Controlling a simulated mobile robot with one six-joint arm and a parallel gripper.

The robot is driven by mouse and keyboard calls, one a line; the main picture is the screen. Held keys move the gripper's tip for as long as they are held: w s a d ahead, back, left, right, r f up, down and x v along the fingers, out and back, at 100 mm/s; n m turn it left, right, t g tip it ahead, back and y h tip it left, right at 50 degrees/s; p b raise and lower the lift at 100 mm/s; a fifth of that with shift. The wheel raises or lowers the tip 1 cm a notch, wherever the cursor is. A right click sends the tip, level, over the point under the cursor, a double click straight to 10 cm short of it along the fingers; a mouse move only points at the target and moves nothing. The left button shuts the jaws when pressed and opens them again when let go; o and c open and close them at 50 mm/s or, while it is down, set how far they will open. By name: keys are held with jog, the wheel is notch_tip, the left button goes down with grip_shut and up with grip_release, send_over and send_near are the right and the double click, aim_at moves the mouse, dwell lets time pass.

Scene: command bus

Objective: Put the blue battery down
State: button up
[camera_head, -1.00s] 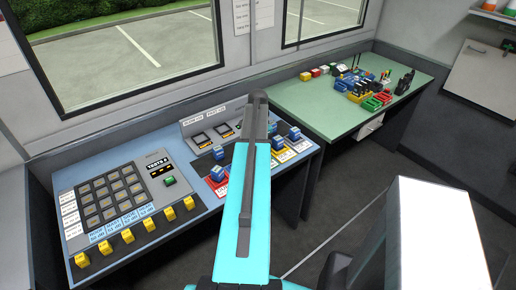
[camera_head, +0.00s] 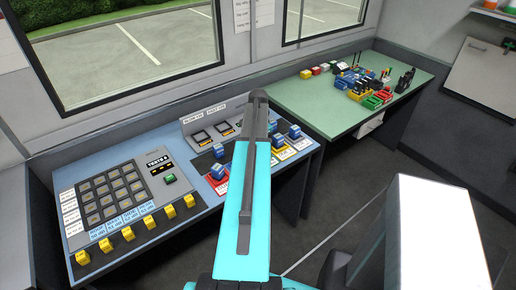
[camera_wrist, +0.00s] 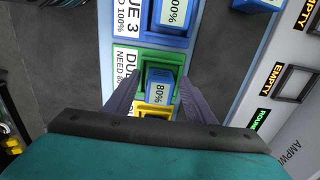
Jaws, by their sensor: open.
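In the wrist view a blue battery (camera_wrist: 161,88) with a white "80%" label sits at a green-edged place (camera_wrist: 126,56) on the console. The two fingers of my gripper (camera_wrist: 160,82) stand apart, one on each side of this battery. Whether either finger touches it I cannot tell. Another blue battery (camera_wrist: 175,14), marked "100%", sits further up beside a "3" label. In the head view my arm hides the gripper and the battery between its fingers.
The blue console (camera_head: 70,178) carries a key panel, yellow blocks (camera_head: 128,234) along its front and more blue batteries (camera_head: 217,171). A green table (camera_head: 300,105) with coloured blocks and bins stands behind at the right. A yellow place (camera_wrist: 150,110) lies below the 80% battery.

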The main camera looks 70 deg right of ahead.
notch_tip(320, 180, up, 12)
jog(key=b, duration=0.3)
jog(key=shift+r, duration=0.15)
dwell(0.6)
jog(key=shift+s, duration=0.1)
dwell(0.7)
